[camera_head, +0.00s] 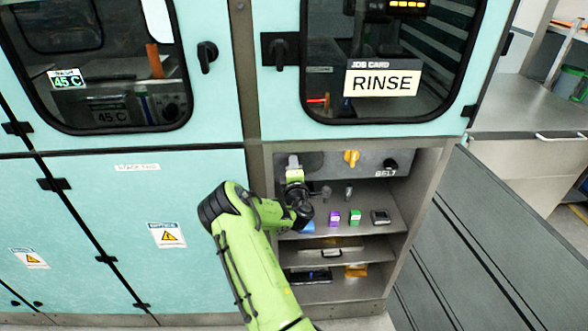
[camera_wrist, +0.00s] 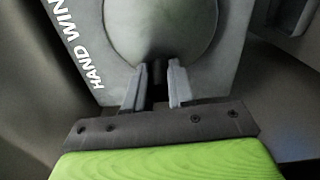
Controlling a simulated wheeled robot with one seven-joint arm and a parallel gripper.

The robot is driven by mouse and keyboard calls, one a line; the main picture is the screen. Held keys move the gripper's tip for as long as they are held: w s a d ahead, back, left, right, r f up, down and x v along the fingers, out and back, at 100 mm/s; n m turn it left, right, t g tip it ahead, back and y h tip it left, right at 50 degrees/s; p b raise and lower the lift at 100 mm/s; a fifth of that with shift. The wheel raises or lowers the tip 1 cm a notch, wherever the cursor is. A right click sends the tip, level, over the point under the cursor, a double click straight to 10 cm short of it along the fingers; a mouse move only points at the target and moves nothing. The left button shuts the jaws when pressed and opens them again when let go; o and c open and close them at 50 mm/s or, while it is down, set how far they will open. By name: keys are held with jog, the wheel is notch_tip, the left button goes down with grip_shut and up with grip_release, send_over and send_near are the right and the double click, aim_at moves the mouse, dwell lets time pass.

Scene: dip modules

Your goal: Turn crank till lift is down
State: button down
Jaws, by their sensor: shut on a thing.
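In the wrist view, a pale plate (camera_wrist: 85,30) lettered "HAND WIN", cut off at the frame edge, carries a large grey rounded hub (camera_wrist: 160,30). The two fingers of my gripper (camera_wrist: 157,82) are closed around a small dark part of the crank (camera_wrist: 155,70) just below the hub. Most of the crank is hidden by the fingers. In the head view, my gripper (camera_head: 294,172) is at the left of the panel above the open shelves, and my arm covers the winch. I cannot make out the lift in either view.
The grey panel (camera_head: 325,162) also has an orange knob (camera_head: 351,157) and a dark knob by "BELT". Purple (camera_head: 334,218) and green (camera_head: 355,217) blocks and a dark device (camera_head: 380,217) stand on the shelf below. A window above bears a "RINSE" card (camera_head: 382,83).

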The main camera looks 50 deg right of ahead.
aim_at(310, 156)
jog(key=r+m, duration=0.1)
jog(key=m, duration=0.1)
jog(key=shift+s+d+r+m, duration=0.1)
jog(key=shift+s+r+m, duration=0.05)
jog(key=shift+m, duration=0.25)
jog(key=m, duration=0.2)
jog(key=r+m+p, duration=0.1)
jog(key=m, duration=0.1)
jog(key=s+d+r+m, duration=0.1)
jog(key=m, duration=0.1)
jog(key=shift+s, duration=0.1)
jog(key=m, duration=0.2)
jog(key=s+d+m, duration=0.1)
jog(key=m, duration=0.1)
jog(key=shift+r, duration=0.2)
jog(key=m, duration=0.2)
jog(key=s+d+m+b, duration=0.1)
jog(key=m, duration=0.1)
jog(key=shift+s+m, duration=0.15)
jog(key=shift+m, duration=0.15)
jog(key=m+b, duration=0.3)
jog(key=s+d+m+b, duration=0.1)
jog(key=shift+s+f+m+b, duration=0.1)
jog(key=shift+f+m+b, duration=0.2)
jog(key=shift+f+b, duration=0.05)
jog(key=shift+d, duration=0.1)
jog(key=c, duration=1)
grip_release()
jog(key=shift+r, duration=0.15)
